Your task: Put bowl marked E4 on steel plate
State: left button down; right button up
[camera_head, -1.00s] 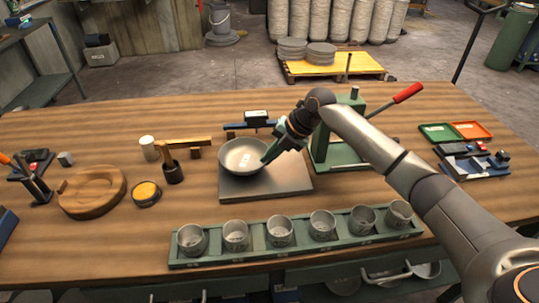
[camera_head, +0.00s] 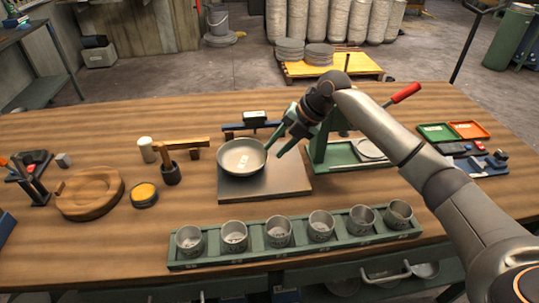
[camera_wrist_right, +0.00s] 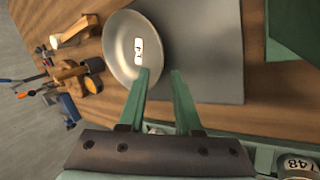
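The grey bowl (camera_head: 242,157) with a white label sits on the back-left part of the steel plate (camera_head: 275,182). It looks level and overlaps the plate's left edge. In the right wrist view the bowl (camera_wrist_right: 133,48) shows its label facing up; the marking looks like E4, turned sideways. The plate (camera_wrist_right: 212,65) lies beside and under it. My right gripper (camera_head: 276,143) is open and empty just right of the bowl's rim. Its two green fingers (camera_wrist_right: 160,74) are apart near the rim, with nothing between them. My left gripper is out of view.
A green rack (camera_head: 300,240) of several metal cups runs along the front. A green press with a red lever (camera_head: 404,93) stands right of the plate. A round wooden block (camera_head: 90,192), a yellow-topped tin (camera_head: 144,194) and a mallet (camera_head: 171,172) are left.

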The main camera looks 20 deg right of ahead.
jog(key=v, duration=0.7)
jog(key=shift+s, duration=0.1)
